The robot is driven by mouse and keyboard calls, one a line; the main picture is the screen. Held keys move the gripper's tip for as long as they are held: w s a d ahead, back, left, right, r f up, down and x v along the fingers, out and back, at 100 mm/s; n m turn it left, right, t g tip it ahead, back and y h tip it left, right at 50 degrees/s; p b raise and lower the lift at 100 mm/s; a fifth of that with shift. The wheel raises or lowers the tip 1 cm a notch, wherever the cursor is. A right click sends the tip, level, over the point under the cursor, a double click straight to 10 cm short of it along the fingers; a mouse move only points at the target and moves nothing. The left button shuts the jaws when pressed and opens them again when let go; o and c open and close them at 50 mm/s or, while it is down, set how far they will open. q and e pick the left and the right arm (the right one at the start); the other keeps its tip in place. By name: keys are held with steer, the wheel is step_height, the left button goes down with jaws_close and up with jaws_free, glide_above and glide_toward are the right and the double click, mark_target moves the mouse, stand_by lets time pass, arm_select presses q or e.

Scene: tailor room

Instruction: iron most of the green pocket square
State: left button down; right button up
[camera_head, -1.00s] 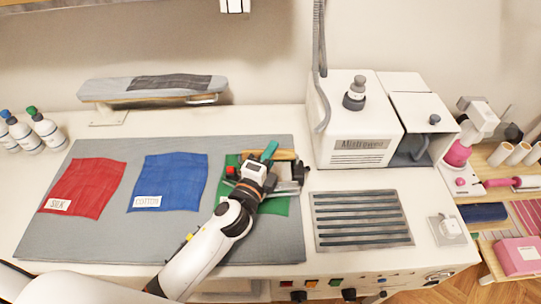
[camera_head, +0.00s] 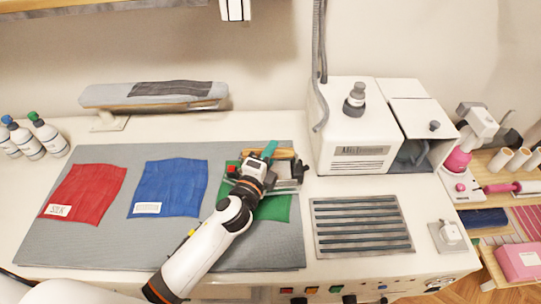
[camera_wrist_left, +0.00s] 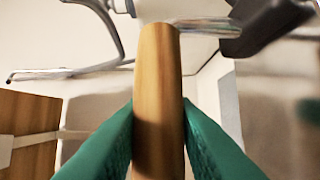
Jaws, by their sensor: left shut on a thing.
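The green pocket square (camera_head: 275,209) lies on the right part of the grey mat in the head view. My left arm and the iron cover much of it. The iron (camera_head: 287,181), with a wooden handle and a metallic body, is over its upper part. I cannot tell whether its sole touches the cloth. My left gripper (camera_head: 268,153) is shut on the wooden handle. In the left wrist view the green fingers (camera_wrist_left: 158,125) close on both sides of the handle (camera_wrist_left: 157,75). My right gripper is not in view.
Red (camera_head: 83,190) and blue (camera_head: 168,187) cloths lie left on the grey mat (camera_head: 130,240). A white steam machine (camera_head: 350,130) stands behind a slatted metal rest (camera_head: 361,226) to the right. A small ironing board (camera_head: 155,94) stands at the back, bottles (camera_head: 48,134) at the left.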

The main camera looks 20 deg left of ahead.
arm_select(q)
steer(key=shift+w+a+r, duration=0.1)
steer(key=shift+w+a, duration=0.1)
steer(key=shift+w, duration=0.6)
steer(key=shift+w+a+r, duration=0.1)
steer(key=shift+w+a, duration=0.15)
steer(key=shift+w, duration=0.55)
steer(key=shift+w+a+r, duration=0.1)
steer(key=shift+w+a, duration=0.1)
steer(key=shift+w, duration=0.6)
steer(key=shift+a, duration=0.15)
steer(key=shift+s+a, duration=0.25)
steer(key=shift+a, duration=0.5)
steer(key=shift+s+a, duration=0.2)
steer(key=shift+a, duration=0.5)
steer(key=shift+f, duration=0.1)
steer(key=shift+s, duration=0.15)
steer(key=shift+s+d+p, duration=0.1)
steer(key=shift+s+d, duration=0.25)
steer(key=shift+s, duration=0.8)
steer(key=shift+s+d+p, duration=0.1)
steer(key=shift+s+d, duration=0.25)
steer(key=shift+s, duration=0.75)
steer(key=shift+s+d+p, duration=0.1)
steer(key=shift+s+d, duration=0.25)
steer(key=shift+s, duration=0.8)
steer(key=shift+s, duration=0.15)
